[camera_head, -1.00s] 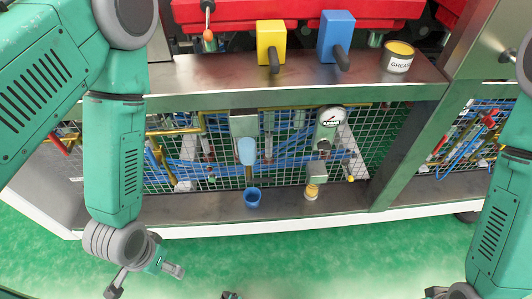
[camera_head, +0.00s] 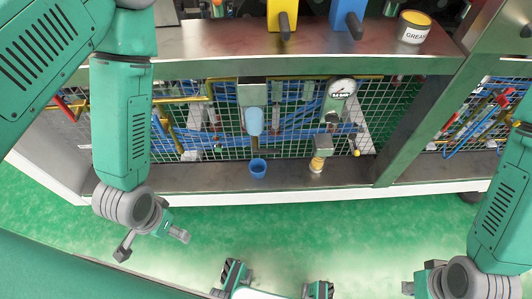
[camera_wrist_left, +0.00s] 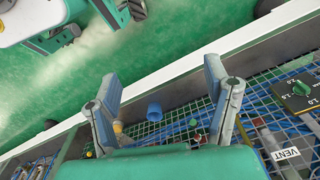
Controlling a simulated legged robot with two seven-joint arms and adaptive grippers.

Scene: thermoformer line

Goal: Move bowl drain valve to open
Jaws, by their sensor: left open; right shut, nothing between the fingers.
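A filter unit with a pale blue bowl (camera_head: 254,121) hangs on the mesh panel below the shelf. A blue cup (camera_head: 258,168) stands under it; the cup also shows in the left wrist view (camera_wrist_left: 154,110). I cannot make out the drain valve or its position. My left gripper (camera_head: 151,243) is open and empty, in front of the lower ledge and left of the cup. In the left wrist view its spread fingers (camera_wrist_left: 160,78) frame the cup from a distance. My right gripper (camera_head: 410,286) is shut and empty at the bottom right, apart from the panel.
A gauge (camera_head: 342,88) sits right of the bowl, above a yellowish fitting (camera_head: 317,160). The shelf above holds a yellow block (camera_head: 282,15), a blue block (camera_head: 347,14) and a grease tin (camera_head: 415,28). A VENT label (camera_wrist_left: 286,154) shows at right in the wrist view.

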